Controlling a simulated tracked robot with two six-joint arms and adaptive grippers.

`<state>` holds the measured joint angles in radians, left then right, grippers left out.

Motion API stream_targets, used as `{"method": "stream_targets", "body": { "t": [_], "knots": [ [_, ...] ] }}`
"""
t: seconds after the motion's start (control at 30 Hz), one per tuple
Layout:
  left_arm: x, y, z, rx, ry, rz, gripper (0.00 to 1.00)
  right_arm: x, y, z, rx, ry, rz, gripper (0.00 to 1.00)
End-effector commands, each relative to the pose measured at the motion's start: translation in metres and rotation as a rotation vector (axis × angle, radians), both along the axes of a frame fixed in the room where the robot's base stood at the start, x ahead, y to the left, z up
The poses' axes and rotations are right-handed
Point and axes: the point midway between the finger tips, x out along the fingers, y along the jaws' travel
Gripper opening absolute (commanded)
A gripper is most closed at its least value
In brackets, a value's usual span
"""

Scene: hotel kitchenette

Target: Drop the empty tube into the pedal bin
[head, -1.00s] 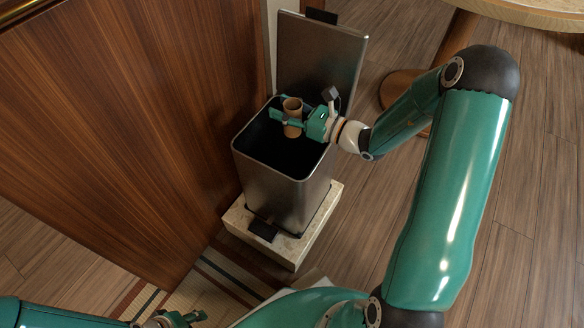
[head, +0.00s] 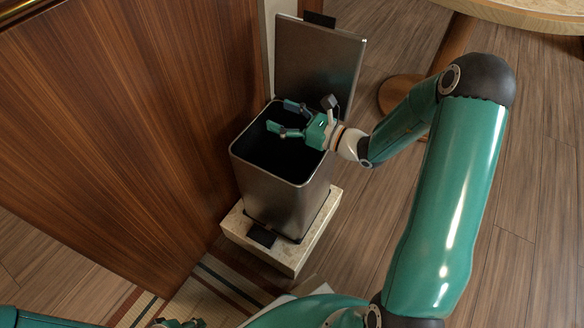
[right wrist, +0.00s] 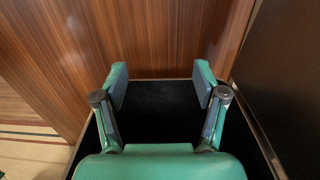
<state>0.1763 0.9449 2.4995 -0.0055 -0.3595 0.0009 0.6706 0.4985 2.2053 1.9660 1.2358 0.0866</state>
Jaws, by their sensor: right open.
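The pedal bin (head: 272,195) is a square metal bin with its lid (head: 320,68) standing up at the back. Its inside is black. My right gripper (head: 278,117) is over the bin's opening with its fingers spread and nothing between them. In the right wrist view the open fingers (right wrist: 160,82) frame the dark inside of the bin (right wrist: 160,112). The brown cardboard tube shows in neither view now; the bin's dark inside hides what lies there. My left gripper (head: 180,323) is barely in view at the bottom edge, cut off, and its fingers cannot be judged.
The bin stands on a pale stone block (head: 290,255). A tall brown wood panel (head: 120,120) rises close on its left. A round table (head: 530,12) with a wooden post stands at the back right. Wood floor (head: 520,200) is clear at the right.

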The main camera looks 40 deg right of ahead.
Motion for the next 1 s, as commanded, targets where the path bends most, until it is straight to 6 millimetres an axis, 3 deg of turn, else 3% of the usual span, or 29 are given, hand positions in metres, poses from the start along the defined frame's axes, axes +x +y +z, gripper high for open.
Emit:
{"method": "stream_targets", "body": {
  "t": [0.17,0.6,0.8,1.0],
  "knots": [
    [0.0,0.0,0.0,0.0,0.0,0.0,0.4,-0.018,-0.009,0.0,-0.001,0.002,-0.005,0.71],
    [0.0,0.0,0.0,0.0,0.0,0.0,0.4,-0.093,-0.043,-0.001,-0.001,0.002,-0.005,0.71],
    [0.0,0.0,0.0,0.0,0.0,0.0,0.4,-0.109,-0.049,-0.001,0.0,0.001,-0.001,0.71],
    [0.0,0.0,0.0,0.0,0.001,0.0,0.4,-0.11,-0.049,-0.001,0.001,0.0,0.001,0.71]
  ]
}}
